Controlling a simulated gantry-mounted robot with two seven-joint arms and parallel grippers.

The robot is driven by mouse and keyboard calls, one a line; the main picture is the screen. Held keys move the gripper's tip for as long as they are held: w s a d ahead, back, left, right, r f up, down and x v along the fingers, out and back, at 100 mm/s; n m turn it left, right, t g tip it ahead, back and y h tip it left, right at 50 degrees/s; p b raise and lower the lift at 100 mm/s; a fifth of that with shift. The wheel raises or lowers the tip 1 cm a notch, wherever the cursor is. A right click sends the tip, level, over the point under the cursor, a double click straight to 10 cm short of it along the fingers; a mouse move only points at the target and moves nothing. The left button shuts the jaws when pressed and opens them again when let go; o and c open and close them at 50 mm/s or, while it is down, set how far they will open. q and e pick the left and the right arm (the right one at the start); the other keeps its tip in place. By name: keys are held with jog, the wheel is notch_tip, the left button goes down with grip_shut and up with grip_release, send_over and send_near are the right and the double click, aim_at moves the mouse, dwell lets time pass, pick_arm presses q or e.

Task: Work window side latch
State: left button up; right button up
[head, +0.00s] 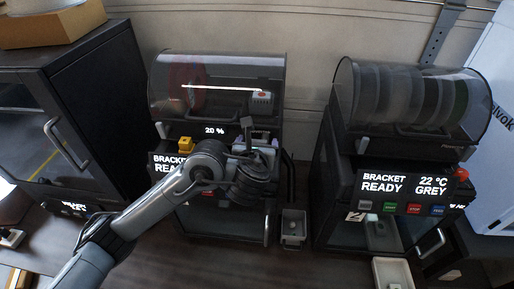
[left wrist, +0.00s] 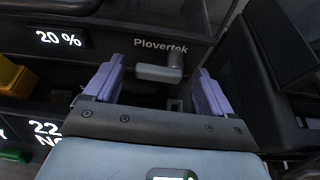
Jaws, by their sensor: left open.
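A small grey L-shaped latch (left wrist: 160,72) sits on the dark printer front below the word Plovertek in the left wrist view. My left gripper (left wrist: 157,68) is open, with one purple finger on each side of the latch. I see gaps between fingers and latch, so it does not look gripped. In the head view my left gripper (head: 256,141) is at the front of the middle printer (head: 162,120), below its clear curved window (head: 222,72). My arm and wrist hide part of the printer's front panel and screen. My right gripper is not in view.
A yellow block (head: 186,143) is left of my gripper on the printer front. A second printer (head: 400,190) stands to the right and a dark cabinet (head: 75,110) to the left. A small grey bin (head: 293,228) sits between the printers.

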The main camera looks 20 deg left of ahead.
pick_arm(q)
jog(key=shift+w+a+f, duration=0.15)
jog(key=shift+w+f, duration=0.05)
jog(key=shift+w, duration=0.2)
